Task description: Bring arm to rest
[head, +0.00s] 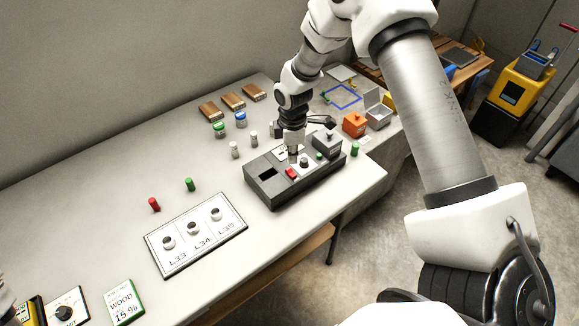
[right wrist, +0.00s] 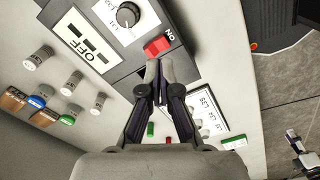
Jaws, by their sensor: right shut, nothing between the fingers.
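My right arm reaches in from the right in the head view. Its gripper (head: 293,158) points down over the dark grey control box (head: 262,189), close above the red switch (head: 291,172). In the right wrist view the gripper's fingers (right wrist: 153,72) are together with nothing between them. Their tips are near the red switch (right wrist: 157,46), labelled ON; whether they touch it I cannot tell. A black knob (right wrist: 128,14) and an OFF label (right wrist: 74,41) lie on the same box. My left gripper is not in view.
The L33-L35 panel (head: 196,235) lies in front, with red (head: 154,204) and green (head: 190,184) cylinders behind it. Wood blocks (head: 233,101), small jars (head: 219,130) and an orange box (head: 355,124) stand farther back. The table's left middle is clear.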

